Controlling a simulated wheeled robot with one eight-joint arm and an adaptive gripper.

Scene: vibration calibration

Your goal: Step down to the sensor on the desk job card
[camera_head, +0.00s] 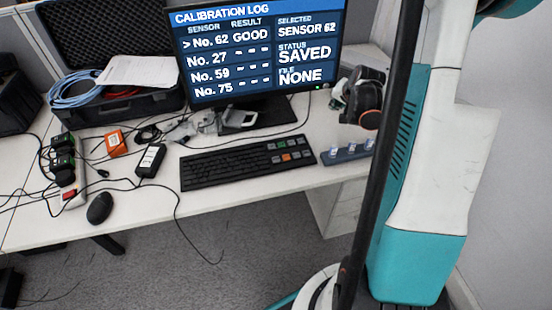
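The monitor (255,50) shows a calibration log. The cursor is on No. 62, whose result reads GOOD. No. 27, No. 59 and No. 75 stand below it with dashes. The right side reads selected SENSOR 62, status SAVED, file NONE. The dark keyboard (235,166) lies in front of it, with a few green keys and an orange key (286,157) at its right end. A white printed sheet (146,71) lies on the open case; its text is too small to read, and I cannot tell whether it is the job card.
A blue rack (347,154) with small sensors stands right of the keyboard. A dark rounded device (364,97), partly hidden, stands behind it. Cables, an orange box (116,144), a power strip (78,170) and a mouse (99,208) crowd the left of the desk.

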